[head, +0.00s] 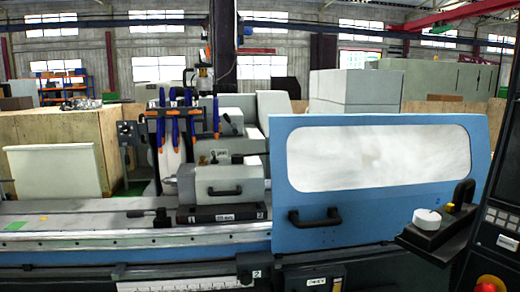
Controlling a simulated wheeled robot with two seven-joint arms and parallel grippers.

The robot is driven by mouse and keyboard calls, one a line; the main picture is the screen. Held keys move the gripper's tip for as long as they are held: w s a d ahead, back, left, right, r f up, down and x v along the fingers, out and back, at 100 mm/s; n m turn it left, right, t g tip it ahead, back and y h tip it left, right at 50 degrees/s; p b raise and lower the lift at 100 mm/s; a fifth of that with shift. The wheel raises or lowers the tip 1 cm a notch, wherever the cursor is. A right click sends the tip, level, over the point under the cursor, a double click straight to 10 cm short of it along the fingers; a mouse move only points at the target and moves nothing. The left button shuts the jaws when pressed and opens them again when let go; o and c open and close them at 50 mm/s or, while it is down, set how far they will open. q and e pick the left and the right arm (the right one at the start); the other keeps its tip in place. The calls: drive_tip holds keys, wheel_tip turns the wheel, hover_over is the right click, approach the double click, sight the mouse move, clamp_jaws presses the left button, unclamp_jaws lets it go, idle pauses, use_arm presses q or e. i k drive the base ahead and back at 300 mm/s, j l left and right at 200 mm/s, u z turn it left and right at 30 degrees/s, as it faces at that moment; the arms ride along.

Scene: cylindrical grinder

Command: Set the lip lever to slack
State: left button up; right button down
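No lever is legibly marked as the lip lever, so I cannot tell which one it is or its setting. In the head view, a black bar-shaped lever (142,213) lies level on the grinder table at the left. A black handle (225,191) is on the front of the grey headstock (232,178). A thin black lever with a knob (231,122) stands tilted on the grey unit behind it. Neither of my grippers shows in the view.
The blue sliding guard (380,128) with a window and black handle (314,217) covers the machine's right half. A black bracket with a white knob (427,219) juts out at right, beside the control panel (500,215). The table (75,217) is mostly clear at left.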

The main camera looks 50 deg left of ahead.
sight(127, 158)
drive_tip(key=u, duration=2.45)
drive_tip(key=i+j, duration=0.15)
drive_tip(key=i, duration=0.3)
drive_tip(key=i+j, duration=0.1)
drive_tip(key=i, duration=0.3)
